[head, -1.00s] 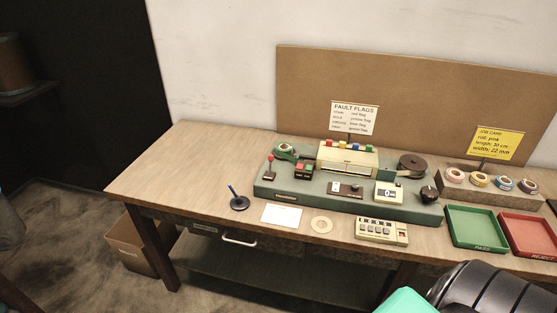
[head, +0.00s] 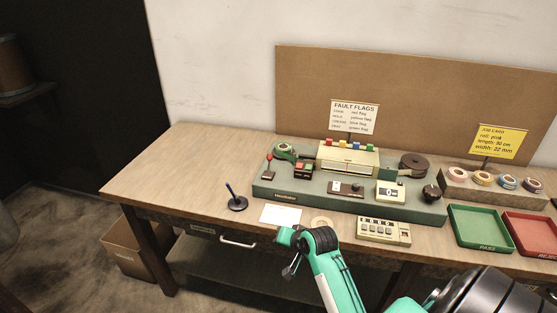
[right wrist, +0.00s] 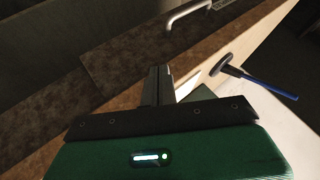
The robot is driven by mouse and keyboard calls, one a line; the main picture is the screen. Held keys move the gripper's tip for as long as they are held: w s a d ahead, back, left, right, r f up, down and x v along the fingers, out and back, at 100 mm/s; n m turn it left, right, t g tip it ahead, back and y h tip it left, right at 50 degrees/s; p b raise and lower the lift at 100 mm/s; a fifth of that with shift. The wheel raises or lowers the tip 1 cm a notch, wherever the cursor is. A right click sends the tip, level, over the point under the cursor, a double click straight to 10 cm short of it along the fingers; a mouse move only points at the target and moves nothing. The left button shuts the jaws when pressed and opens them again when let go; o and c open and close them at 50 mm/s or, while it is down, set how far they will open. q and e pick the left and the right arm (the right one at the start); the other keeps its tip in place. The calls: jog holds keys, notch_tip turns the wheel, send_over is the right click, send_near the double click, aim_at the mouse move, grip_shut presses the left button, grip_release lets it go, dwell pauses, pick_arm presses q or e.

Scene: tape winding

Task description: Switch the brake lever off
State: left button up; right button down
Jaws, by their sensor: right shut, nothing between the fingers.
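The brake lever is most likely the small red-knobbed lever (head: 269,164) at the left end of the green machine base (head: 300,198). It stands roughly upright; its exact setting is too small to read. My right gripper (head: 291,269) hangs at the table's front edge, in front of the white card and well short of the lever. It is shut and empty; the right wrist view shows its fingers (right wrist: 158,84) together. The lever is not visible in the right wrist view. My left gripper is not in view.
A blue pen in a black stand (head: 236,201) is left of the white card (head: 281,215); the pen also shows in the right wrist view (right wrist: 268,87). A keypad box (head: 384,230) and green tray (head: 480,229) are to the right. A drawer handle (head: 238,242) juts out below. The table's left end is clear.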

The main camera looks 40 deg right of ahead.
notch_tip(320, 180, up, 5)
jog(key=d+m+t, duration=0.1)
jog(key=d, duration=0.1)
jog(key=m+t+h, duration=0.1)
jog(key=m+t, duration=0.4)
jog(key=m, duration=0.5)
send_near(269, 165)
jog(key=shift+s+d+r, duration=0.3)
jog(key=shift+d+r, duration=0.1)
jog(key=shift+d, duration=0.2)
jog(key=shift+s+d+r, duration=0.3)
jog(key=shift+d+r, duration=0.1)
jog(key=shift+d, duration=0.25)
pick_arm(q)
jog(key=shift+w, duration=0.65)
pick_arm(e)
jog(key=shift+w+d+r+m, duration=0.2)
jog(key=shift+d+r+m, duration=0.15)
jog(key=shift+m, duration=0.15)
jog(key=shift+w, duration=0.1)
jog(key=x, duration=0.8)
jog(key=shift+w+d+f+p, duration=0.15)
jog(key=shift+w+p, duration=0.2)
jog(key=shift+w+f, duration=0.15)
jog(key=shift+w, duration=0.35)
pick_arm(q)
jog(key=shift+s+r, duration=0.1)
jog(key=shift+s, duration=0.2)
